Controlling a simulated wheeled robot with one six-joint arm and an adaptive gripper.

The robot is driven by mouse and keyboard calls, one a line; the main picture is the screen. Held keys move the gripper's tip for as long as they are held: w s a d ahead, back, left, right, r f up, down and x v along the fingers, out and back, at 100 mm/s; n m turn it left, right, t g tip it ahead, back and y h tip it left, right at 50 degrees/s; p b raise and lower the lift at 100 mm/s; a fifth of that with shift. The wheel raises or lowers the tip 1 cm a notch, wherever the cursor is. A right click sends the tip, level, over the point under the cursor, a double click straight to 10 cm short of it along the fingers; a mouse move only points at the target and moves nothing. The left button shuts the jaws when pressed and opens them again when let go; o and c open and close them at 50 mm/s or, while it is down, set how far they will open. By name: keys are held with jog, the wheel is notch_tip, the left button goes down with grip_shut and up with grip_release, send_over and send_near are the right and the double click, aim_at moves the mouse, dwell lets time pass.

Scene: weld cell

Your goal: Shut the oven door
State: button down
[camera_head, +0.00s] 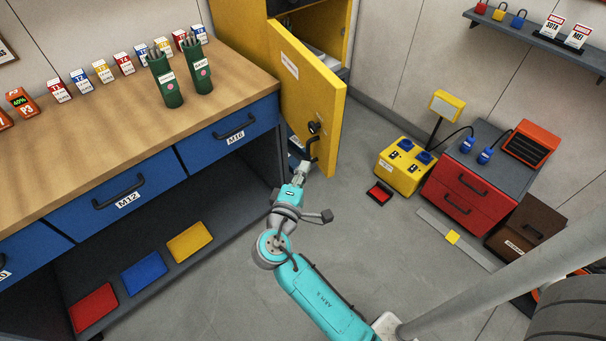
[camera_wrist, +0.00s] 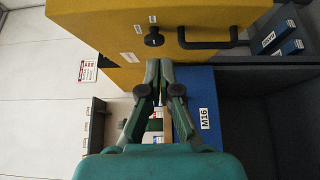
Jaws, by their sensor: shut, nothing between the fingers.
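The yellow door (camera_head: 308,85) of a tall yellow cabinet stands partly open; it is the only open door in view, and I take it as the oven door. Its face bears a white label, a black knob (camera_head: 314,127) and a black bar handle (camera_head: 312,150). Part of the interior shows behind it. My gripper (camera_head: 302,170) is shut and empty, close to the handle at the door's lower part. In the wrist view the fingertips (camera_wrist: 158,64) lie just below the knob (camera_wrist: 153,40), with the handle (camera_wrist: 207,42) to their right. I cannot tell whether they touch the door.
A wooden-topped workbench (camera_head: 100,110) with blue drawers stands left of the door and close to my gripper. Two green rod holders stand on it. A yellow box (camera_head: 404,166), a red drawer cabinet (camera_head: 462,190) and a brown box stand at right. The floor between is mostly clear.

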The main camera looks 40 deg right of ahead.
aim_at(327, 138)
jog(key=shift+w+d, duration=0.45)
jog(key=shift+d, duration=1.1)
jog(key=shift+w+d, duration=0.4)
jog(key=shift+d, duration=1.15)
jog(key=shift+w+d, duration=0.45)
jog(key=shift+d, duration=1.1)
